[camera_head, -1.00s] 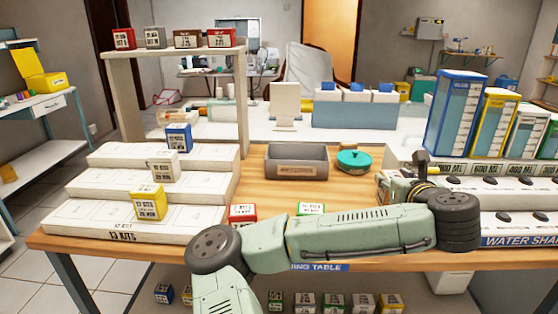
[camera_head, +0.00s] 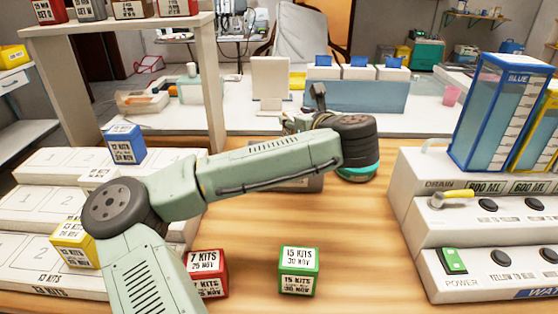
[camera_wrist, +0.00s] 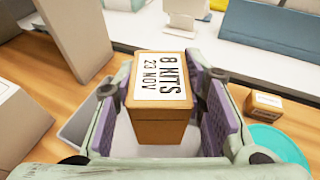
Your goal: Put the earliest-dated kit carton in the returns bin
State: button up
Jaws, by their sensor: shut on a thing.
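My gripper (camera_wrist: 165,115) is shut on an orange-brown carton (camera_wrist: 160,120). Its white label reads "8 KITS 23 NOV". The carton is upright between the purple finger pads. A grey bin (camera_wrist: 75,126) shows below and left of the gripper in the wrist view; in the head view my arm hides most of the bin (camera_head: 314,184) and the held carton. A red carton (camera_head: 207,272) reads "7 KITS 25 NOV" and a green carton (camera_head: 299,270) "15 KITS 30 NOV". A blue carton (camera_head: 124,145) and a yellow carton (camera_head: 72,240) sit on the stepped rack.
Several cartons stand on the high shelf (camera_head: 120,24). A teal-lidded pot (camera_wrist: 280,145) and a small brown box (camera_wrist: 262,106) are right of the gripper. The water station (camera_head: 480,235) stands at right.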

notch_tip(320, 180, down, 9)
jog(key=shift+s+f+p, duration=0.1)
jog(key=shift+p, duration=0.3)
jog(key=shift+f, duration=0.15)
jog(key=o, duration=0.9)
jog(key=shift+r, duration=0.35)
jog(key=shift+b+v, duration=0.9)
jog(key=shift+v, duration=5.1)
